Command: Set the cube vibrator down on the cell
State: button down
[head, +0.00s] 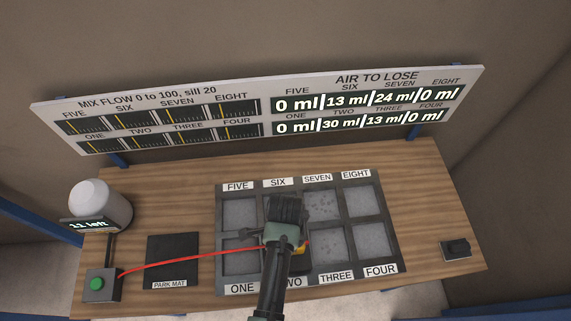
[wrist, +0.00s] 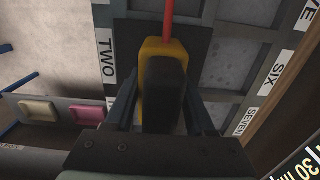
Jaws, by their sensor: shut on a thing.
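The cube vibrator has a yellow and black body on a dark plate. It shows in the wrist view (wrist: 155,55) and partly, behind my gripper, in the head view (head: 301,251). My gripper (head: 291,243) is shut on its body; both fingers flank it in the wrist view (wrist: 163,100). The vibrator is over cell TWO of the dark eight-cell mould (head: 383,230), and its plate hides most of that cell. I cannot tell whether the plate touches the cell. A red cord runs from the vibrator to a box with a green button (head: 96,285).
The empty park mat (head: 172,262) lies left of the mould. A white dome (head: 100,203) reading "11 left" stands at the back left. A black switch (head: 457,249) is at the right. The display board (head: 265,105) spans the back; air to lose for TWO reads 30 ml.

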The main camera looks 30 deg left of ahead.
jog(key=shift+w+f+b, duration=0.1)
jog(key=shift+f+b, duration=0.5)
jog(key=shift+f, duration=0.2)
jog(key=shift+c, duration=1.8)
grip_release()
jog(key=shift+o, duration=1)
jog(key=shift+s+f, duration=0.1)
jog(key=shift+s, duration=0.1)
notch_tip(320, 180, up, 13)
jog(key=shift+w+r+b, duration=0.1)
jog(key=shift+b, duration=0.85)
